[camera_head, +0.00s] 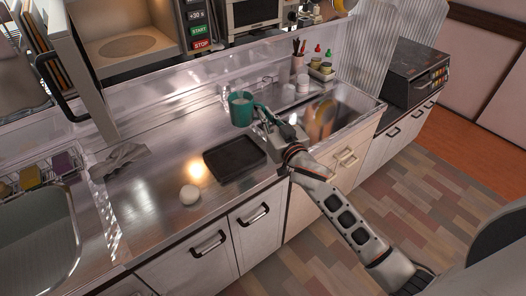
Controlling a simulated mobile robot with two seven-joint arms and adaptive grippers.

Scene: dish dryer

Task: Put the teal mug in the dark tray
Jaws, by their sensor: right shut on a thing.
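The teal mug (241,109) is upright in the middle of the view, held above the steel counter. My right gripper (258,108) comes in from the right and is shut on the mug's right side; the exact contact is small and partly hidden by the fingers. The dark tray (234,158) lies flat on the counter, below and in front of the mug in the picture, and looks empty. The mug is apart from the tray. My left gripper is not in view.
A white round object (189,194) sits on the counter left of the tray. A grey cloth (121,159) lies farther left, near the sink (35,240). Bottles and jars (320,69) stand at the back right. The counter between cloth and tray is clear.

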